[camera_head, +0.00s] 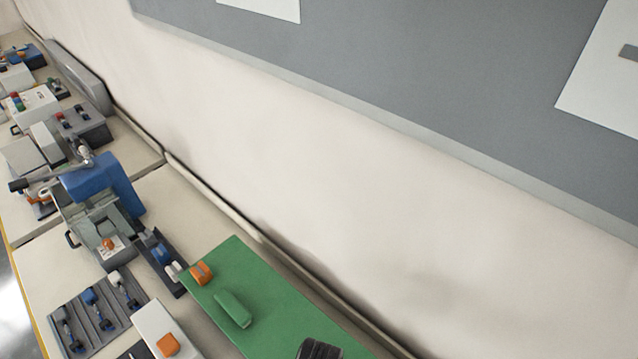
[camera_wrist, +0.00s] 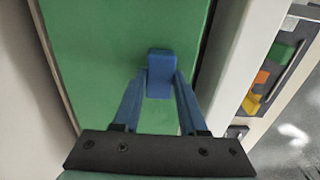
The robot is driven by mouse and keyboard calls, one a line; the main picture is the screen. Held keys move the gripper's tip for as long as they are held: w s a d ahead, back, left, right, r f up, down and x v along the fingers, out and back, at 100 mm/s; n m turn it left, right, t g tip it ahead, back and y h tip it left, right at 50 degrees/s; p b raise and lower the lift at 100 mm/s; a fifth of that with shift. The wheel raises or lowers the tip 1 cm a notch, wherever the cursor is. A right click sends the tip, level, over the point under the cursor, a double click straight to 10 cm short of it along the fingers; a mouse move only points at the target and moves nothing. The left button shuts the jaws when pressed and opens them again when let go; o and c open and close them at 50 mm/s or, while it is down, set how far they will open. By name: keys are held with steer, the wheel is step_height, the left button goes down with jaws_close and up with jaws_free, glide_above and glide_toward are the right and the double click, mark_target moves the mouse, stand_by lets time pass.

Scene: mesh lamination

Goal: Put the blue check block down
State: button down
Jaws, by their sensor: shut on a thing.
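The blue check block (camera_wrist: 159,60) is between the blue fingertips of my gripper (camera_wrist: 160,78) in the wrist view. The fingers are shut on its two sides. Below it is the green mat (camera_wrist: 100,30); I cannot tell whether the block touches the mat. The mat also shows in the head view (camera_head: 275,305), with an orange block (camera_head: 201,272) at its far corner and a green block (camera_head: 232,309) lying on it. The head view does not show the held block.
In the wrist view, a tray (camera_wrist: 293,73) with green, orange and yellow pieces lies right of a pale strip (camera_wrist: 235,60). In the head view, a white block with an orange piece (camera_head: 168,345), a grey tool rack (camera_head: 75,330) and a blue machine (camera_head: 105,185) stand left of the mat.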

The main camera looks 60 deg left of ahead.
steer(key=shift+f, duration=0.15)
steer(key=shift+c, duration=2.3)
jaws_free()
step_height(320, 180, up, 12)
steer(key=b, duration=0.1)
steer(key=shift+r, duration=0.2)
